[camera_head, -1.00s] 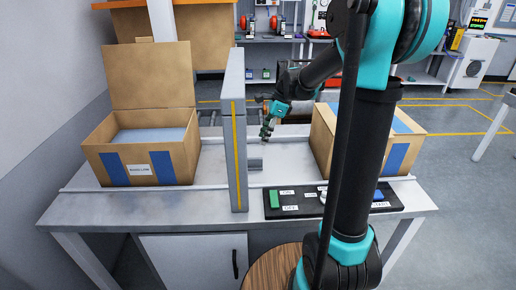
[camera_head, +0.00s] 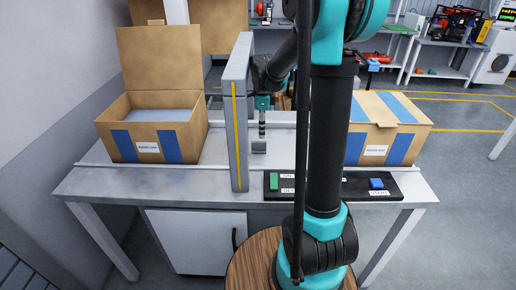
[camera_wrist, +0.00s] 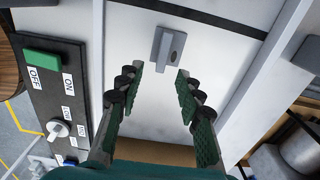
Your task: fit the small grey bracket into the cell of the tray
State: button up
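The small grey bracket (camera_wrist: 168,48) lies on the white conveyor surface, a flat plate with a raised bar and a darker spot on its right. In the head view the bracket (camera_head: 259,147) is just right of the grey post. My gripper (camera_wrist: 160,105) is open and empty, its two green-padded fingers apart with bare white surface between them. In the wrist view the bracket is beyond the fingertips, touching neither. In the head view my gripper (camera_head: 262,130) points down just above the bracket. I cannot make out the tray or its cell in either view.
A grey frame post (camera_head: 239,130) with a yellow stripe stands close left of my gripper. An open cardboard box (camera_head: 190,140) is at left, another box (camera_head: 408,140) at right. A black control panel (camera_head: 280,198) with a green switch and blue button lies in front.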

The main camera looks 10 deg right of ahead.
aim_at(263, 142)
jog(key=shift+w+d+f, duration=0.1)
jog(key=shift+f, duration=1.3)
jog(key=shift+d+f, duration=0.1)
jog(key=shift+f, duration=1.3)
grip_shut()
